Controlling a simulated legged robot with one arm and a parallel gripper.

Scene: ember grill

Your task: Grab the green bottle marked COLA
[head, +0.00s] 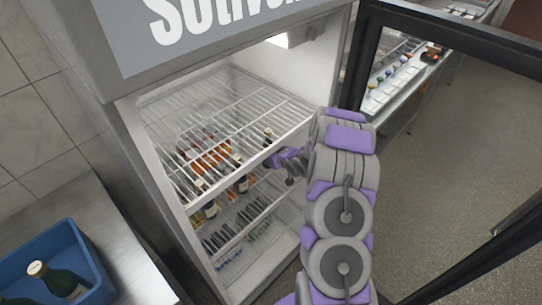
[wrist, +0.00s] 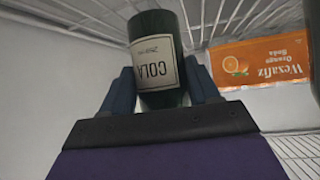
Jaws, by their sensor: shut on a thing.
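In the wrist view a dark green bottle (wrist: 157,40) with a cream label reading COLA stands between the two fingers of my gripper (wrist: 160,88). The label appears upside down in this view. The fingers press on both sides of the bottle, so my gripper is shut on it. In the head view my gripper (head: 286,158) reaches into the open fridge (head: 150,110), at the right side of a shelf. A dark bottle (head: 268,135) shows just beyond it. The bottle's lower part is hidden there.
Wire shelves (head: 230,90) hold several bottles and an orange pack (head: 210,158); an orange soda pack (wrist: 260,62) is right of the held bottle. The open fridge door (head: 362,60) is at right. A blue crate (head: 85,250) with a green bottle (head: 60,280) stands lower left.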

